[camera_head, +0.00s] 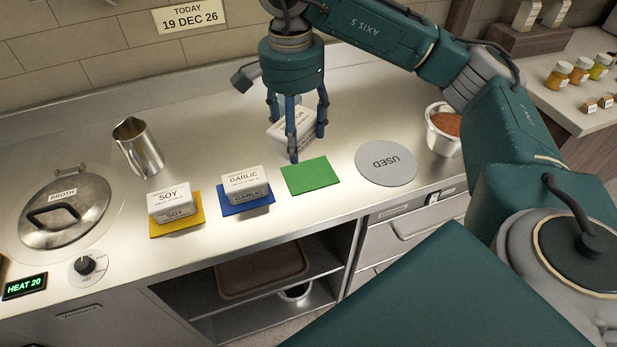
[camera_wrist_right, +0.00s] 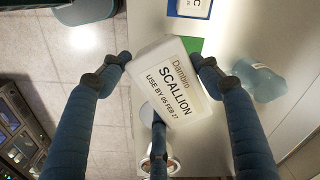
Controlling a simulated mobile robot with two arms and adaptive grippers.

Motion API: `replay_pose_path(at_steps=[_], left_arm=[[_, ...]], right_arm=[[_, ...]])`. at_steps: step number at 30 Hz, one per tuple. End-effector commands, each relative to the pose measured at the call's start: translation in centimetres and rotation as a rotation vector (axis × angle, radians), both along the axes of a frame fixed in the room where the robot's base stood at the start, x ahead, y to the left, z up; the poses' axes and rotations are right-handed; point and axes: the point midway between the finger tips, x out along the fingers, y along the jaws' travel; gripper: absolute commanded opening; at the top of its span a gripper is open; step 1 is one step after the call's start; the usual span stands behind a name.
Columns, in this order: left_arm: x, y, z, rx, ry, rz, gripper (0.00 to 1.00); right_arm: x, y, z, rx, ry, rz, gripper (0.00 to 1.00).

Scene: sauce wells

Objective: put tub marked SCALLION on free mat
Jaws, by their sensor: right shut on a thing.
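My right gripper (camera_head: 297,138) is shut on the white tub marked SCALLION (camera_head: 283,135), behind the green mat in the head view. In the right wrist view the tub (camera_wrist_right: 172,85) sits between the fingers, its label reading SCALLION, USE BY 05 FEB 27. The fingers partly hide it in the head view; I cannot tell how high it is above the counter. The green mat (camera_head: 311,177) is bare. The GARLIC tub (camera_head: 245,184) stands on the blue mat (camera_head: 232,209), the SOY tub (camera_head: 173,204) on the yellow mat (camera_head: 190,222). My left gripper is not in view.
A grey disc marked USED (camera_head: 386,163) lies right of the green mat, with a pot of reddish sauce (camera_head: 446,125) beyond. A metal jug (camera_head: 138,148) and lidded BROTH pot (camera_head: 65,210) stand left. A bluish translucent container (camera_wrist_right: 258,80) shows in the wrist view.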

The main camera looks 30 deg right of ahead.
Motion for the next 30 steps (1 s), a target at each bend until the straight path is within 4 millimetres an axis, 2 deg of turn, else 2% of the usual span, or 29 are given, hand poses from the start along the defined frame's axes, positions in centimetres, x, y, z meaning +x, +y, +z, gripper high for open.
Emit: replay_pose_path(at_steps=[3, 6, 9, 11, 14, 21, 27, 30], left_arm=[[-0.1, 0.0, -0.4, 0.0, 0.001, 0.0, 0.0], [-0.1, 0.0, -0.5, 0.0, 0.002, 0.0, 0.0], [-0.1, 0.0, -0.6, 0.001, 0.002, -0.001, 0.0], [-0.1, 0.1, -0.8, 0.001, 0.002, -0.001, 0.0], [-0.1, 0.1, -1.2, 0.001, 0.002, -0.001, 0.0], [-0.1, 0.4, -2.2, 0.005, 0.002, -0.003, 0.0], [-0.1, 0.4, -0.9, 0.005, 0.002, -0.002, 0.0], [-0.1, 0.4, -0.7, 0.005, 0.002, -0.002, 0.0]], right_arm=[[1.8, -2.3, 1.9, 0.013, -0.01, -0.285, 0.27], [2.6, -3.5, 3.0, 0.023, -0.012, -0.453, 0.27], [3.0, -4.1, 3.2, 0.028, -0.01, -0.545, 0.27], [3.1, -4.3, 2.7, 0.03, -0.007, -0.569, 0.27], [3.0, -4.3, 0.6, 0.029, -0.002, -0.579, 0.27], [2.9, -4.3, -5.8, 0.03, 0.0, -0.577, 0.27], [3.0, -4.4, -9.9, 0.028, -0.005, -0.577, 0.27], [3.1, -4.3, -11.2, 0.03, -0.008, -0.576, 0.27]])
